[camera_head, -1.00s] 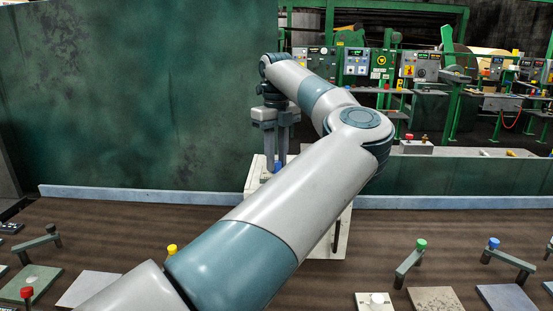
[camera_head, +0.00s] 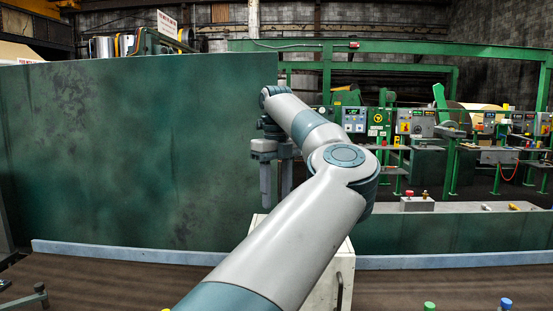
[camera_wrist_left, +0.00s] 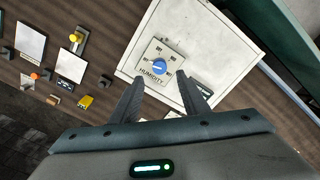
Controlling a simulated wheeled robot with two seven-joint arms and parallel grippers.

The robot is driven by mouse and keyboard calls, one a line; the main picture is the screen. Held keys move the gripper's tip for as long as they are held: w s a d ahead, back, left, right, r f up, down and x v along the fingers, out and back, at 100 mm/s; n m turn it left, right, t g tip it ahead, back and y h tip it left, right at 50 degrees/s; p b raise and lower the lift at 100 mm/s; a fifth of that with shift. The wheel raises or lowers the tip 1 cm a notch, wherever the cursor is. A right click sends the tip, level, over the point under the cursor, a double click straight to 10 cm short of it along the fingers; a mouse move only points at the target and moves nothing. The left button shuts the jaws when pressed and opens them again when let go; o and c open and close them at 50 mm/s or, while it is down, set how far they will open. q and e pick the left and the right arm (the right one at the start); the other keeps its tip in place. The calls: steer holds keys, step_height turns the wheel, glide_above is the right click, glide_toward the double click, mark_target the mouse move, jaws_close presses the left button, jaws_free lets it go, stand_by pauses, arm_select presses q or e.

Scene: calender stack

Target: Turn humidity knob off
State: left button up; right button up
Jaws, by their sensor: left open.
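The humidity knob (camera_wrist_left: 159,66) is a blue dial with a white pointer on a small plate labelled HUMIDITY, seen in the left wrist view. The plate is on top of a white box (camera_wrist_left: 215,40). In the head view the white box (camera_head: 340,270) stands behind my arm, and the knob is hidden there. My left gripper (camera_head: 277,198) points down over the box. In the left wrist view my left gripper (camera_wrist_left: 157,78) is open, its two fingers apart with the knob between and beyond their tips. My right gripper is not in view.
A tall green panel (camera_head: 130,150) stands behind and left of the gripper. The brown table (camera_head: 100,280) carries other knobs and levers, such as a yellow one (camera_wrist_left: 76,37). A blue-grey rail (camera_head: 130,254) runs along its back. Green machinery stands at the far right.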

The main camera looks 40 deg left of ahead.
arm_select(q)
step_height(320, 180, up, 10)
steer(key=shift+r+p, duration=0.2)
steer(key=shift+p, duration=0.1)
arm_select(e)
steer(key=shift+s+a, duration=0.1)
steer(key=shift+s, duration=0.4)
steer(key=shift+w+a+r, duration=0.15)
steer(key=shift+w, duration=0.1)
